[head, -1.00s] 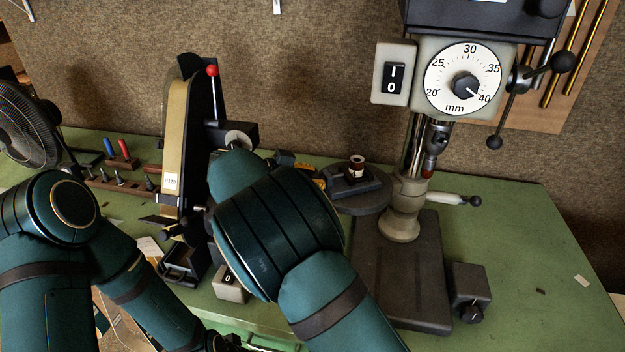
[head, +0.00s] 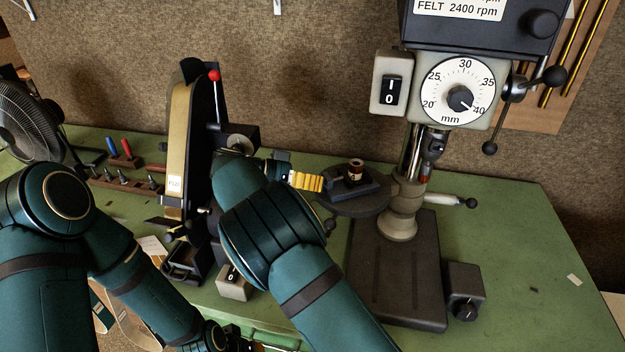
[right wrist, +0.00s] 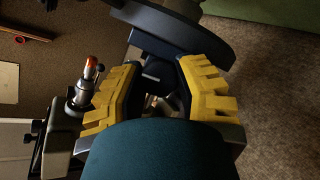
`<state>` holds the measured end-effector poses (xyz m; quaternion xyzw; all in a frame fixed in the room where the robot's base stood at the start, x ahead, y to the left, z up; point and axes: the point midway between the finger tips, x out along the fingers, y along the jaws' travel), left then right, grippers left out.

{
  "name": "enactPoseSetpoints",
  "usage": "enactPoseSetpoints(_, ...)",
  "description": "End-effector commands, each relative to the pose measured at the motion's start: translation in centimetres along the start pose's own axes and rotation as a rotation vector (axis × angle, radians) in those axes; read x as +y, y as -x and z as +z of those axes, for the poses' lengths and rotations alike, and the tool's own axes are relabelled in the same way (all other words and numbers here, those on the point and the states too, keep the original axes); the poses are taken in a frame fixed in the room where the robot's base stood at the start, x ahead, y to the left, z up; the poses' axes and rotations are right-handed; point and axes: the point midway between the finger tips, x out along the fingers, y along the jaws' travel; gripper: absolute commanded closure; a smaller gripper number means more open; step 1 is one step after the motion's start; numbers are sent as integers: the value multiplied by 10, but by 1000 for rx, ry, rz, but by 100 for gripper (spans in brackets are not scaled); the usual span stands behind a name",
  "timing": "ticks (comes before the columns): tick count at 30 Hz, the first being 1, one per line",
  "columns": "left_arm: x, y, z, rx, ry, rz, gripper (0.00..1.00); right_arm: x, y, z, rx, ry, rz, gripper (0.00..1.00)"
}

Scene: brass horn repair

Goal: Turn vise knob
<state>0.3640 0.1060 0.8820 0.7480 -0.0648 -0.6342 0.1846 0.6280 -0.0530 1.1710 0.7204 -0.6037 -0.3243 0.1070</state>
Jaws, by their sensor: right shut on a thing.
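The small dark blue vise (head: 366,184) sits on the round drill-press table and holds a brown and white piece (head: 355,170). My right gripper (head: 316,183) reaches the left side of the vise, its yellow fingers partly hidden by my wrist in the head view. In the right wrist view, the yellow fingers of my right gripper (right wrist: 155,75) are closed around the dark vise knob (right wrist: 157,74), with the vise body just beyond. My left arm runs to the bottom edge, where its gripper (head: 245,344) is mostly cut off.
The drill press (head: 420,235) stands right of the vise, with a dial and lever handles. A belt sander (head: 190,150) stands close left of my right arm. A fan (head: 28,125) and a rack of bits (head: 122,180) are at the left.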

Motion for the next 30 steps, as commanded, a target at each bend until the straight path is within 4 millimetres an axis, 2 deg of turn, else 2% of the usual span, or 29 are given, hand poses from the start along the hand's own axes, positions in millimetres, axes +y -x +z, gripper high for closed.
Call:
enactPoseSetpoints(15, 0, 2, 0, 0, 1, 0, 100, -1, -1, 2, -3, 26, 12, 100)
enactPoseSetpoints(16, 0, 2, 0, 0, 1, 0, 100, -1, -1, 2, -3, 26, 12, 63)
enactPoseSetpoints(18, 0, 2, 0, 0, 1, 0, 100, -1, -1, 2, -3, 26, 12, 39)
enactPoseSetpoints(19, 0, 2, 0, 0, 1, 0, 100, -1, -1, 2, -3, 26, 12, 34)
enactPoseSetpoints(30, 0, 2, 0, 0, 1, 0, 100, -1, 3, 0, -1, 23, 10, 34)
